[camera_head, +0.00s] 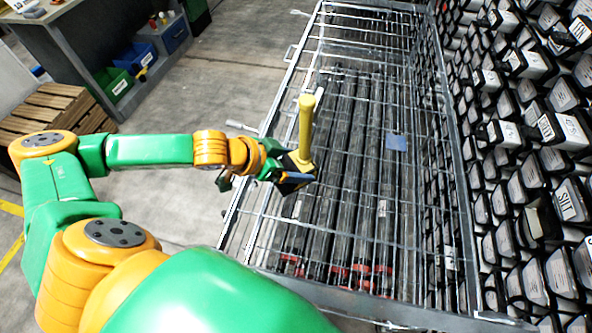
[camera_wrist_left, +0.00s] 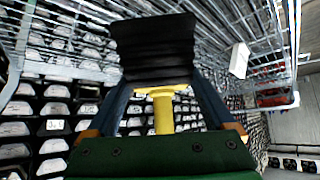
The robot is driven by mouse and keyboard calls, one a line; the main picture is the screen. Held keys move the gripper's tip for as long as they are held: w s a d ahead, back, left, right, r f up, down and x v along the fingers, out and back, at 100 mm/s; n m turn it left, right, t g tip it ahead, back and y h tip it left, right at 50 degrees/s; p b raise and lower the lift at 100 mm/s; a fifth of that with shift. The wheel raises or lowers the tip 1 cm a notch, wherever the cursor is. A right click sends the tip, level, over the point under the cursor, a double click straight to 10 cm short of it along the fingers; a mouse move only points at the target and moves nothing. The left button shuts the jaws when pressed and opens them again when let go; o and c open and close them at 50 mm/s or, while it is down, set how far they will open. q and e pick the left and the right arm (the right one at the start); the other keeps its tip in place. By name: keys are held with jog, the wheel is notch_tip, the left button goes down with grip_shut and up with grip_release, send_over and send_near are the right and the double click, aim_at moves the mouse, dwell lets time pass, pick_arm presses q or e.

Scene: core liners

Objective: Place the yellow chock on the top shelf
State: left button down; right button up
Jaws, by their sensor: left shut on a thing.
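The yellow chock (camera_head: 306,125) shows as a yellow upright post with a wider foot, held above the wire cage. My left gripper (camera_head: 298,180) is shut on it at its lower end. In the left wrist view the yellow post (camera_wrist_left: 163,112) lies between the two fingers (camera_wrist_left: 160,85). A dark ribbed block (camera_wrist_left: 154,48) is at the fingertips; I cannot tell whether it is part of the chock. I cannot tell for sure which surface is the top shelf. My right gripper is out of view.
A wire mesh cage (camera_head: 262,215) with long dark bars inside fills the middle. Labelled black boxes (camera_head: 545,160) line the right side. A grey workbench (camera_head: 45,22) with bins below stands at top left, near wooden pallets (camera_head: 45,105). Concrete floor is clear between.

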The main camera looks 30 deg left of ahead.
pick_arm(q)
jog(key=w+f, duration=0.1)
jog(key=w+a+f, duration=0.1)
jog(key=f, duration=0.1)
jog(key=w+a+f, duration=0.1)
jog(key=f, duration=0.1)
jog(key=shift+w, duration=0.4)
jog(key=f, duration=0.3)
jog(key=shift+w+f, duration=0.2)
jog(key=shift+s+f, duration=0.1)
grip_release()
jog(key=shift+f, duration=0.1)
jog(key=p+v, duration=0.1)
jog(key=v, duration=1.1)
jog(key=shift+a, duration=0.1)
